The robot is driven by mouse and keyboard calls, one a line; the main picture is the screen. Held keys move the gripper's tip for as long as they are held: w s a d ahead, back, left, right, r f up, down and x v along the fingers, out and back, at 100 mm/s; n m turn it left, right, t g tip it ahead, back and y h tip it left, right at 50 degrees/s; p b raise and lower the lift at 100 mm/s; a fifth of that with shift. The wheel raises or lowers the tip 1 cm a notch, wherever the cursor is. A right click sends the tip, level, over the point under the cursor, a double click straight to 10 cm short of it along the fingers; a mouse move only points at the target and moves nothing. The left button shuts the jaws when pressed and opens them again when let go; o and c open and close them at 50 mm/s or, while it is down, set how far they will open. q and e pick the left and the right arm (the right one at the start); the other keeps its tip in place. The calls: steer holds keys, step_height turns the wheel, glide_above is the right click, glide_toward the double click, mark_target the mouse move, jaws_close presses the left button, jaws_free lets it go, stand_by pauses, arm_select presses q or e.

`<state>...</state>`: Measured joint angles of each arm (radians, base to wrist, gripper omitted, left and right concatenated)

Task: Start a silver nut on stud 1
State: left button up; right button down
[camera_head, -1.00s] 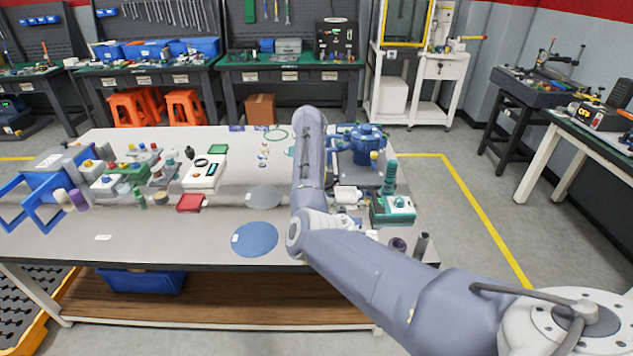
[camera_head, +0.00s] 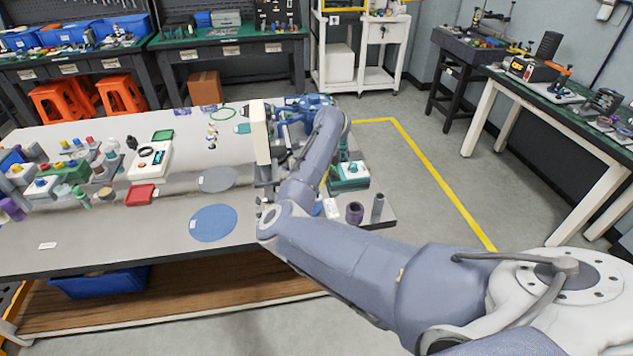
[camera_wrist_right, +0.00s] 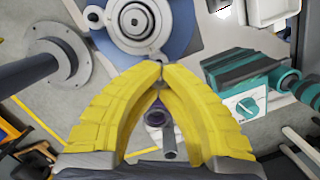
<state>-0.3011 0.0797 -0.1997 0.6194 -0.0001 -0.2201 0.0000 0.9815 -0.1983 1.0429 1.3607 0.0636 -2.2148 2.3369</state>
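My right gripper (camera_wrist_right: 161,72) has yellow fingers whose tips meet in the right wrist view. I cannot make out a nut between them. Beyond the tips lies a grey round flange with a raised centre (camera_wrist_right: 136,20) on a blue disc (camera_wrist_right: 182,38). The fingertips show just below its rim in the picture; I cannot tell the height gap. The blue valve body (camera_head: 310,101) stands at the table's back right in the head view, partly behind my right arm. I cannot pick out stud 1 or a silver nut. My left gripper is not in view.
A teal box with a dial (camera_wrist_right: 246,98) stands right of the fingers. A grey pipe with a flange (camera_wrist_right: 62,62) is at left. A purple ring (camera_head: 354,212) and grey cylinder (camera_head: 377,208) stand near the table's right edge. A blue disc mat (camera_head: 213,223) lies flat.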

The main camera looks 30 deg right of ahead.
steer(key=shift+s+f, duration=0.1)
steer(key=shift+f, duration=1.85)
steer(key=shift+d+f+n, duration=0.15)
steer(key=shift+n, duration=0.15)
steer(key=n+g, duration=0.1)
steer(key=n, duration=0.4)
steer(key=shift+y, duration=0.3)
steer(key=n+g, duration=0.1)
steer(key=n, duration=0.5)
steer(key=shift+y, duration=0.3)
steer(key=shift+f, duration=0.45)
steer(key=m, duration=0.3)
steer(key=shift+m+t, duration=0.4)
